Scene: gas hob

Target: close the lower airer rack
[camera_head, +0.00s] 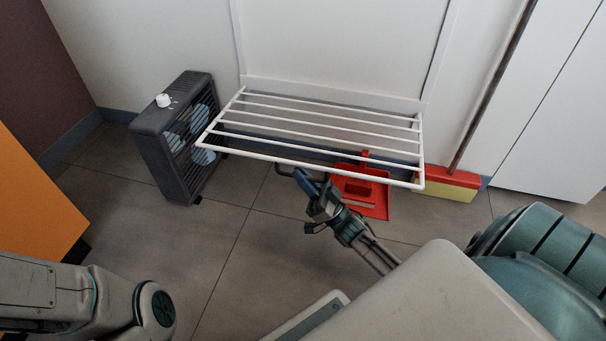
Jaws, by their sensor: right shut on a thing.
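The lower airer rack (318,131) is a white frame with several parallel bars. It is folded out from the white wall panel and stands roughly level above the floor. My right gripper (303,178) is at the rack's front edge, a little left of the red dustpan. The exact contact is small and partly hidden by the jaws. My left arm shows at the lower left, but its gripper is out of view.
A dark fan heater (165,140) stands close to the rack's left side. A red dustpan (372,197) lies on the floor below the rack, and a red and yellow broom (448,183) leans at its right. An orange panel (35,205) is at left. Tiled floor in front is free.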

